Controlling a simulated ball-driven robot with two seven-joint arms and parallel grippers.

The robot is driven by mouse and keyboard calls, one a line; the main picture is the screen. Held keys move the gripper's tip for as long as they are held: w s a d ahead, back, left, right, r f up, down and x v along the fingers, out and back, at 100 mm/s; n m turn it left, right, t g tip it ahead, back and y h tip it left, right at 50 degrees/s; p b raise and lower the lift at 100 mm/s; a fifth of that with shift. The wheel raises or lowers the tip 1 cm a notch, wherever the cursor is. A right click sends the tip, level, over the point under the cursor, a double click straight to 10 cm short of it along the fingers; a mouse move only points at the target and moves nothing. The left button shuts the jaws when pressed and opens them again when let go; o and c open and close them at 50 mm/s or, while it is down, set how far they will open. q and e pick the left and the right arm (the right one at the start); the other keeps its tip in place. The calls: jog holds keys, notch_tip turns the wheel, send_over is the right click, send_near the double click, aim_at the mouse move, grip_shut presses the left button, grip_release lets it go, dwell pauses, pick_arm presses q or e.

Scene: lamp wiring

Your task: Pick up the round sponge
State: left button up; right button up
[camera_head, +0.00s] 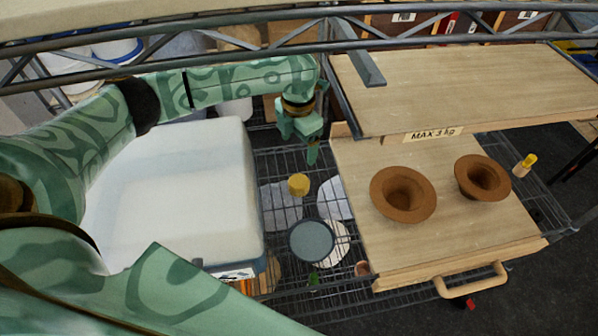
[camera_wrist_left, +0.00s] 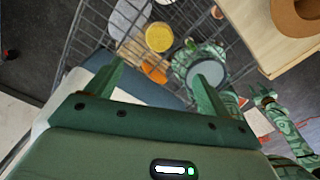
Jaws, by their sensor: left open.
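The round sponge (camera_head: 298,184) is a small yellow disc at the wire rack, between the white tub and the wooden board. It also shows in the left wrist view (camera_wrist_left: 159,37), beyond the fingertips and near the top. My left gripper (camera_head: 311,150) is above and behind the sponge in the head view, pointing down. In the wrist view its two fingers (camera_wrist_left: 159,76) are spread apart with nothing between them, apart from the sponge.
A large white tub (camera_head: 185,200) stands left of the sponge. A grey-blue round disc (camera_head: 311,241) is in front of it. The wooden board (camera_head: 440,240) on the right bears two brown bowl-like pieces (camera_head: 403,193), (camera_head: 483,178). A higher wooden shelf (camera_head: 460,90) is behind.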

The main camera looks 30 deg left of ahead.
pick_arm(q)
jog(key=b, duration=0.3)
send_over(298, 181)
notch_tip(298, 181, down, 10)
jog(key=shift+d+f, duration=0.1)
jog(key=shift+f, duration=0.15)
notch_tip(298, 181, down, 6)
jog(key=shift+r+b, duration=0.1)
jog(key=shift+b, duration=0.4)
jog(key=c, duration=1.1)
